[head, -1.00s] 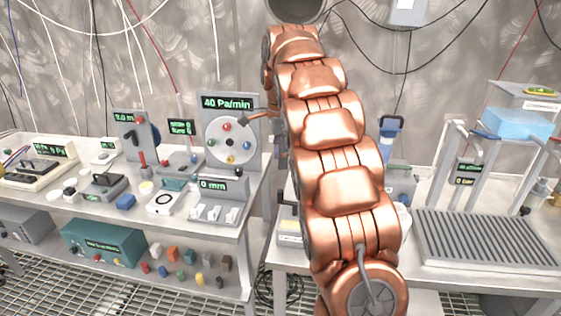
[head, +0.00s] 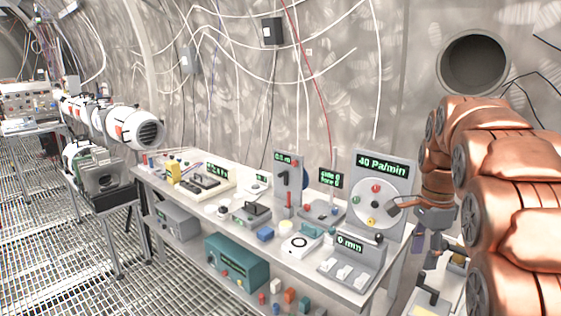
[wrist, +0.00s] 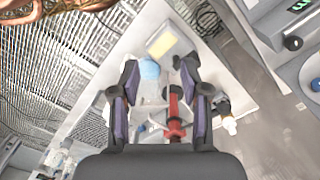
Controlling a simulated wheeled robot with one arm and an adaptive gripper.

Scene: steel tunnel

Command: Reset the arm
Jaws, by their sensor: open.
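My copper-coloured arm (head: 515,185) reaches in from the right edge of the head view and bends down at its far end. My gripper (head: 430,243) hangs beside the right end of the instrument bench, partly cut off from view by the arm and bench items. In the wrist view my gripper (wrist: 158,72) has its two dark, purple-sided fingers spread apart, with nothing held between them. A red tool-like item (wrist: 174,112) shows between the fingers, below them over a light tabletop.
The white bench (head: 330,265) carries a dial panel (head: 383,185) reading 40 Pa/min, close to my arm. A teal box (head: 237,262) sits on its lower shelf. The wrist view shows a yellow pad (wrist: 162,45) and a blue item (wrist: 149,69). Grated floor (head: 75,225) is open at left.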

